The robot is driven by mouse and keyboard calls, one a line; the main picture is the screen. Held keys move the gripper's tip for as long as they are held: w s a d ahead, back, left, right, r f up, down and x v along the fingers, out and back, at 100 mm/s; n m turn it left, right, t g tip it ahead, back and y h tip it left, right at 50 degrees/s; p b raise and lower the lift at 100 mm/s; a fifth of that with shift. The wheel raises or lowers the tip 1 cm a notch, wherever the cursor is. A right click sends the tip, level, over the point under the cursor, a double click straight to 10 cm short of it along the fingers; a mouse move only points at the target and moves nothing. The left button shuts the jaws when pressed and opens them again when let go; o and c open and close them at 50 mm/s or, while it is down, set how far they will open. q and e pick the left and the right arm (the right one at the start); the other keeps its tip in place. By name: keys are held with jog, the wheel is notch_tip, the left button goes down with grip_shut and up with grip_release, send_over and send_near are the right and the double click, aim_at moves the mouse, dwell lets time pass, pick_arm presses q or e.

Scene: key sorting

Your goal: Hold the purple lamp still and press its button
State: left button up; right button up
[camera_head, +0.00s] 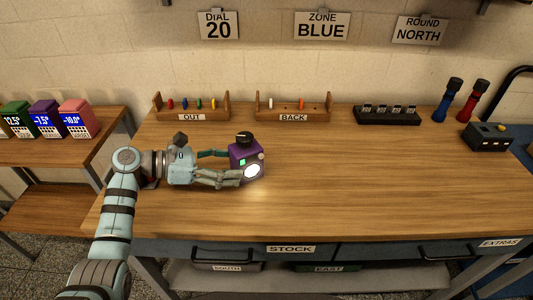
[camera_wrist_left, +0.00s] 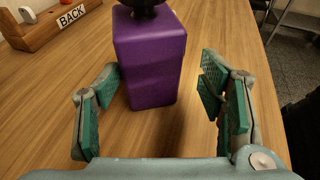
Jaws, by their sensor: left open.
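The purple lamp (camera_head: 239,153) stands upright on the wooden table, with a black knob on top. In the head view its lens glows white at the lower front, and a small green patch shows on its face. My left gripper (camera_head: 222,167) is open at the lamp's left side. In the left wrist view the purple lamp (camera_wrist_left: 150,60) stands ahead, between and beyond the two green-padded fingers of my left gripper (camera_wrist_left: 160,105); the pads look apart from it. My right gripper is not in view.
The OUT rack (camera_head: 191,117) and BACK rack (camera_head: 293,117) stand behind the lamp. A black tray (camera_head: 388,122), blue torch (camera_head: 447,100), red torch (camera_head: 473,101) and dark box (camera_head: 487,146) are at the right. The table's front right is clear.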

aim_at(262, 176)
pick_arm(q)
jog(key=shift+s, duration=0.1)
jog(key=shift+d+f, duration=0.1)
jog(key=shift+d, duration=0.2)
jog(key=b+x, duration=0.4)
jog(key=x, duration=0.4)
jog(key=shift+d+f, duration=0.15)
jog(key=shift+f, duration=0.1)
jog(key=shift+w+d, duration=0.25)
jog(key=shift+d, duration=0.1)
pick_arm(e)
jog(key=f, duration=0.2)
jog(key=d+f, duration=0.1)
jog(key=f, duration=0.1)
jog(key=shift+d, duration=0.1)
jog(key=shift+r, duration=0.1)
pick_arm(q)
jog(key=c, duration=0.6)
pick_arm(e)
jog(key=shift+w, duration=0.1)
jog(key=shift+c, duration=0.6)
